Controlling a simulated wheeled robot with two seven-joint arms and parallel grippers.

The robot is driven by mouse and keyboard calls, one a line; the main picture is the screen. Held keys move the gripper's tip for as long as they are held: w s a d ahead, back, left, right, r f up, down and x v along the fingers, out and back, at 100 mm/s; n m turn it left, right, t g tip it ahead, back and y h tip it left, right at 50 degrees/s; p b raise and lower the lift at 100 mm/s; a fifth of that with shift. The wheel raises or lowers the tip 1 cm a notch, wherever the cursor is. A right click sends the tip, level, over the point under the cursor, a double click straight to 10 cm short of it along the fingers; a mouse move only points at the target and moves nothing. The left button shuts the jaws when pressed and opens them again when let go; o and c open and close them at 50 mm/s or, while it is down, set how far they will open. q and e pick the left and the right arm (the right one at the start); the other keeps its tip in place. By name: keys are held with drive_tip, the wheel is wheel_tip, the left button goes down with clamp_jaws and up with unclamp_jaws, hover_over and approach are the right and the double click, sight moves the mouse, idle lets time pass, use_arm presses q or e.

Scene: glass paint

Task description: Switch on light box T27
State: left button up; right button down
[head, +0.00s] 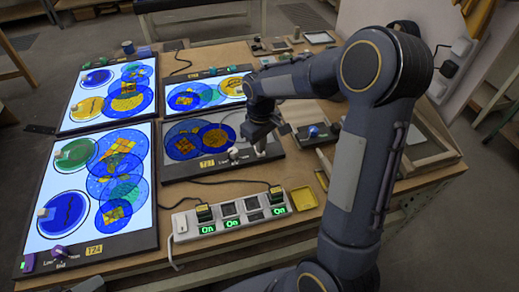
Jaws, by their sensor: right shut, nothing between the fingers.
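Light box T27 (174,169) lies in the middle of the bench, its label T27 (208,163) on the front edge. Its panel is dark grey, unlit, with blue and orange glass discs (182,141) on it. My right gripper (260,151) is shut and empty, pointing down over the right front part of T27. It hides part of that front edge, and I cannot tell whether it touches the box. A small pale piece (233,153) shows just left of the fingers. My left gripper is not in view.
Lit light boxes stand around: T24 (139,241) at front left, one behind it (70,115), one at the back (244,75). A power strip (181,228) with green "On" displays lies in front of T27.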

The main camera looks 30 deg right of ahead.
drive_tip(key=shift+f+b, duration=0.45)
drive_tip(key=shift+f, duration=0.15)
drive_tip(key=shift+r, duration=0.15)
wheel_tip(320, 180, up, 7)
drive_tip(key=p, duration=0.5)
drive_tip(key=shift+f+p, duration=0.2)
drive_tip(key=shift+p, duration=0.1)
drive_tip(key=shift+r, duration=0.1)
idle(0.4)
